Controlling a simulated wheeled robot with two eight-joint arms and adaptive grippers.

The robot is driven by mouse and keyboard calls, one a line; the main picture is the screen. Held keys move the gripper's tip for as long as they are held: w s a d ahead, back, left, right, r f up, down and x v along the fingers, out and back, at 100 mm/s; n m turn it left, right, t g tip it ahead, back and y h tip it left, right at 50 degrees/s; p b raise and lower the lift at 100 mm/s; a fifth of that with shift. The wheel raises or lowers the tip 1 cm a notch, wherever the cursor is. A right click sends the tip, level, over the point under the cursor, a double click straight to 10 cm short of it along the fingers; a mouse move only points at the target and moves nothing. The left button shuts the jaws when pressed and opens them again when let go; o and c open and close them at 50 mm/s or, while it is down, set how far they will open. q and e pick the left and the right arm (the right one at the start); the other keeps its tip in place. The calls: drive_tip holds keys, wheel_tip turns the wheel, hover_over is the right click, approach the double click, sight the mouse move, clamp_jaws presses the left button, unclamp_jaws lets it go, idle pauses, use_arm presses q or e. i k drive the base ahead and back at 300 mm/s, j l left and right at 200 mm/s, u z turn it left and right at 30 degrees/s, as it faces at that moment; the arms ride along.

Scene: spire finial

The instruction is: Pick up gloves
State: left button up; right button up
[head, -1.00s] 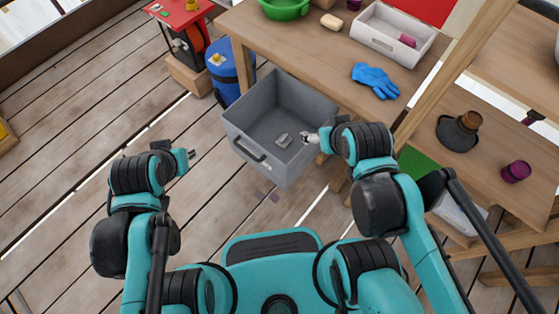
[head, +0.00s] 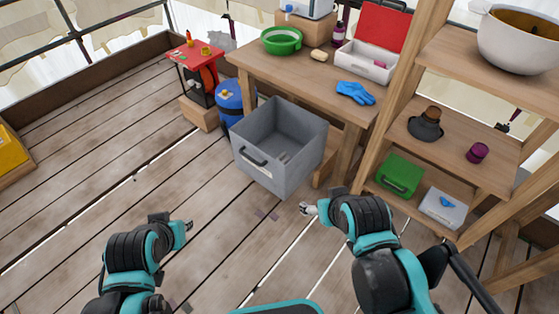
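The blue gloves (head: 355,92) lie on the wooden workbench (head: 300,77), near its front right edge. My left gripper (head: 188,226) is low on the left, above the deck floor and far from the gloves. My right gripper (head: 305,209) is below the grey crate in the picture, in front of the workbench and well apart from the gloves. Both grippers are small here, and I cannot tell whether their fingers are open or shut. I see nothing held in either one.
The open grey crate (head: 258,172) stands in front of the workbench with a small item inside. A white case with a red lid (head: 381,28), green bowl (head: 281,40) and beige block (head: 319,55) share the benchtop. Wooden shelves (head: 470,150) stand right.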

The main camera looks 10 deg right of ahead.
sight(355, 90)
drive_tip(key=z, duration=0.25)
drive_tip(key=i+z, duration=0.2)
drive_tip(key=z, duration=0.2)
drive_tip(key=i+j+z, duration=0.15)
drive_tip(key=z, duration=0.2)
drive_tip(key=i+j+z, duration=0.2)
drive_tip(key=z, duration=0.2)
